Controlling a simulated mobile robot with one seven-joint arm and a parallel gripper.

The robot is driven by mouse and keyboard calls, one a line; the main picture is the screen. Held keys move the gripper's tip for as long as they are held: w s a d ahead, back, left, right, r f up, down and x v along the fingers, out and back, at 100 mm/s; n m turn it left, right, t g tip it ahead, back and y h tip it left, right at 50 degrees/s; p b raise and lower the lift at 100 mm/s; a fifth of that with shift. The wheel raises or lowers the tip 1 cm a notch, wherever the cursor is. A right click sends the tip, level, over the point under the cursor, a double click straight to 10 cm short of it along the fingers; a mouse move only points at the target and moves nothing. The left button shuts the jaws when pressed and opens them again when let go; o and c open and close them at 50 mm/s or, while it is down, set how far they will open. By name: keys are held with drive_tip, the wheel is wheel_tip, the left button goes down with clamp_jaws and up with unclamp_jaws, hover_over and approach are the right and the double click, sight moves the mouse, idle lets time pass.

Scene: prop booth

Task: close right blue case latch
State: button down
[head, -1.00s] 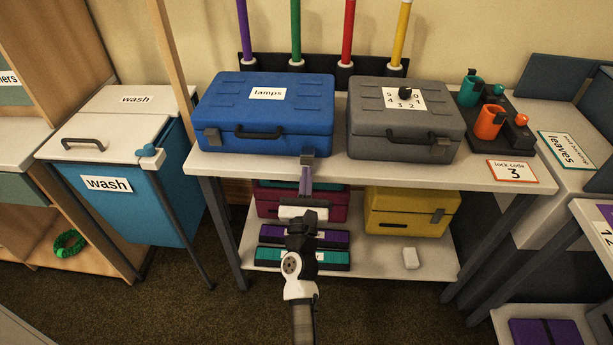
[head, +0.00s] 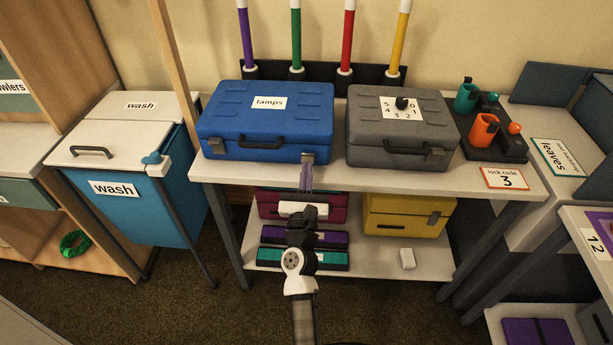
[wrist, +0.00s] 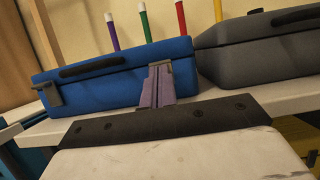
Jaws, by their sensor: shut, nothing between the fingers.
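The blue case (head: 266,110), labelled "lamps", stands shut-lidded on the table top, with a black handle on its front. Its right latch (head: 308,158) is a small grey piece at the front right, near the table edge. My gripper (head: 306,178) is shut and empty, its purple-grey fingers upright just in front of and below that latch. In the wrist view the fingertips (wrist: 157,76) cover most of the right latch against the blue front. I cannot tell whether they touch it or whether it lies flush. The left latch (head: 216,146) also shows in the wrist view (wrist: 50,94).
A grey case (head: 401,130) with a dial stands close to the right of the blue one. The table's front edge (head: 400,182) runs near my fingers. A lower shelf holds a yellow case (head: 405,215) and other boxes. A blue wash bin (head: 145,215) stands left.

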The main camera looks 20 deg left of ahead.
sight(307, 157)
drive_tip(key=shift+w+a+r+p, duration=0.1)
drive_tip(key=shift+w+r+p, duration=0.3)
drive_tip(key=shift+r, duration=0.25)
drive_tip(key=shift+w+a+r+p, duration=0.1)
drive_tip(key=shift+w+r+p, duration=0.2)
drive_tip(key=shift+r, duration=0.3)
drive_tip(key=shift+w+a+r+p, duration=0.1)
drive_tip(key=shift+w+r+p, duration=0.2)
drive_tip(key=shift+r+p, duration=0.25)
drive_tip(key=shift+r, duration=0.15)
